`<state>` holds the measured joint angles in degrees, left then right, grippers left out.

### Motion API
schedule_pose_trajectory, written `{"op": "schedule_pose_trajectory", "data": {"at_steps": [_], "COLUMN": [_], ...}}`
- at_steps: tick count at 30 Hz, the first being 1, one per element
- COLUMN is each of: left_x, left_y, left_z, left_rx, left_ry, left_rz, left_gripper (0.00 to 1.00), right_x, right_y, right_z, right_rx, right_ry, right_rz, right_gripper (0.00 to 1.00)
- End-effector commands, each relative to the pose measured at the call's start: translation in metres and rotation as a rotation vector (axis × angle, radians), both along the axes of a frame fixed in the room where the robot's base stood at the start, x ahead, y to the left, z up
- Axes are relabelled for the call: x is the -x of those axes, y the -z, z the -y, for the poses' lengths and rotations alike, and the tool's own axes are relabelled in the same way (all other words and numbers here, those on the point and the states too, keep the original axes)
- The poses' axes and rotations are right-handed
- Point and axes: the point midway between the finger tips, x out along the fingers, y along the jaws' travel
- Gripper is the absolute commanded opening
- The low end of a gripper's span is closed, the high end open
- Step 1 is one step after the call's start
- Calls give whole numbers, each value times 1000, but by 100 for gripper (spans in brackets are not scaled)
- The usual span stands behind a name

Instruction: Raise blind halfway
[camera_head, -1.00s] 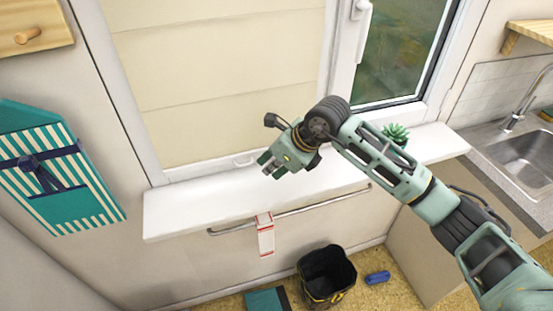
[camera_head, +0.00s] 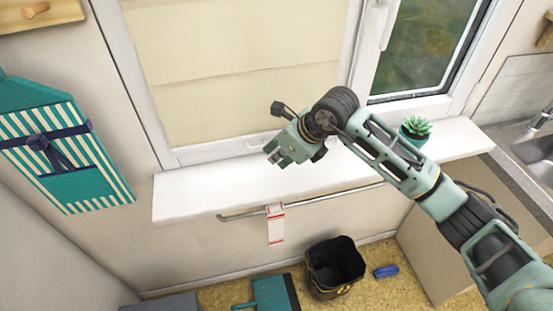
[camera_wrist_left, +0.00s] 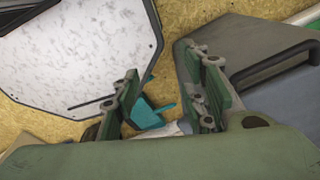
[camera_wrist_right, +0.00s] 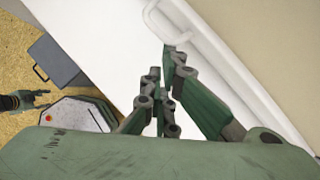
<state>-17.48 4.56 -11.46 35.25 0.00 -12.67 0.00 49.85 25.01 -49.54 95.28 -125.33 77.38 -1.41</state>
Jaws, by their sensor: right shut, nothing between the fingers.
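The beige blind (camera_head: 235,45) hangs down over the left window pane, with horizontal folds. A small white handle (camera_head: 258,140) shows at the bottom of that window, just above the white sill (camera_head: 200,195). My right gripper (camera_head: 272,156) is over the sill, just in front of and slightly right of the handle. In the right wrist view the white handle (camera_wrist_right: 185,32) lies just beyond my shut, empty fingers (camera_wrist_right: 166,62); contact is not clear. The blind's beige cloth (camera_wrist_right: 270,45) fills the upper right there. My left gripper (camera_wrist_left: 158,65) is open and empty, away from the window.
A potted succulent (camera_head: 415,129) stands on the sill beside my right forearm. A rail (camera_head: 320,199) with a red-white tag (camera_head: 275,224) runs below the sill. A black bucket (camera_head: 334,268), teal dustpan (camera_head: 270,293) and blue brush (camera_head: 386,271) are on the floor. A striped apron (camera_head: 65,150) hangs left.

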Motion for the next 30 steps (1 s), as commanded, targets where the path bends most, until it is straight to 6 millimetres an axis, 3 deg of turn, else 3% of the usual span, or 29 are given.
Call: {"op": "schedule_pose_trajectory", "data": {"at_steps": [8, 21, 30], "left_x": [-8, -9, -8], "left_y": [-19, -49, -74], "left_z": [1, 1, 1], "left_rx": [2, 2, 2], "left_ry": [0, 0, 0], "left_rz": [12, 14, 13], "left_gripper": [40, 40, 40], "right_x": [-3, -2, -1], "right_y": [-87, -247, -335], "right_z": [0, -1, -1], "right_rx": [-3, -4, -4], "right_ry": [0, 1, 0], "right_rz": [13, 13, 8], "right_gripper": [0, 0, 0]}}
